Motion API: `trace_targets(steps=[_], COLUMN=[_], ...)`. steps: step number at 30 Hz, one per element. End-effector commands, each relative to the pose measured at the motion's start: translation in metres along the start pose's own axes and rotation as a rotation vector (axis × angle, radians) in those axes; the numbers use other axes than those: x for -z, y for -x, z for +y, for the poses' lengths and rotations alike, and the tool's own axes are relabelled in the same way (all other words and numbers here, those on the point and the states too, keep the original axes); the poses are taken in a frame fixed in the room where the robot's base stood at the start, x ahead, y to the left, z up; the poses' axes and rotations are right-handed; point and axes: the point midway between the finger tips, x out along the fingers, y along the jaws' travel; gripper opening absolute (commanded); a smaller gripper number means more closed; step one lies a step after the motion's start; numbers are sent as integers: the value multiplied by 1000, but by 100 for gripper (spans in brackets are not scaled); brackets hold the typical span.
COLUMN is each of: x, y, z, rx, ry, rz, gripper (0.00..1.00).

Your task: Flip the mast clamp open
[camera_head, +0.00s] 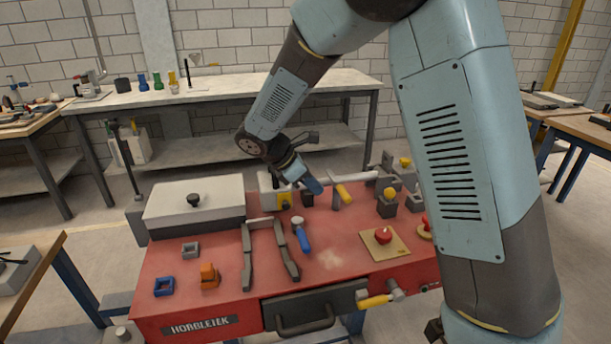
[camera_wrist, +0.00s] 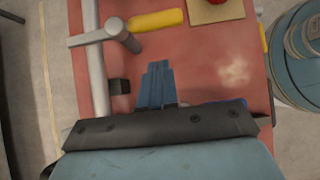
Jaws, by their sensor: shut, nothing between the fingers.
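A grey post with a yellow handle (camera_head: 343,193) stands at the back of the red bench; it looks like the mast clamp, but I cannot be certain. The yellow handle (camera_wrist: 157,20) also shows at the top of the wrist view, beside the grey post (camera_wrist: 117,30) and its crossbar. My gripper (camera_head: 313,186) is above the back of the bench, just left of the handle in the head view. Its blue fingers (camera_wrist: 157,72) are together and empty, apart from the handle in the wrist view. Whether the clamp is latched cannot be told.
The red bench top (camera_head: 340,250) bears a white lidded box (camera_head: 195,215), dark rails (camera_head: 247,255), a blue-handled part (camera_head: 302,235), a red button (camera_head: 383,236) and yellow-knobbed blocks (camera_head: 389,194). A small black block (camera_wrist: 119,87) is near my fingers. Bare red surface lies right of them.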

Motion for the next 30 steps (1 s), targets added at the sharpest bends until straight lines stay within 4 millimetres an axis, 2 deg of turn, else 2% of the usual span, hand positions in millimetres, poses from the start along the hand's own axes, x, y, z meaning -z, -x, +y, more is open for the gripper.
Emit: trace_targets(steps=[3,12,23,24,30], x=[-3,-23,-25,-32,-24], y=[-20,-42,-45,-50,-44], z=[-1,0,0,-3,-1], rx=[2,0,0,2,-10], ry=[0,0,1,-2,13], rz=[-1,1,1,1,1], gripper=[0,0,0,0,0])
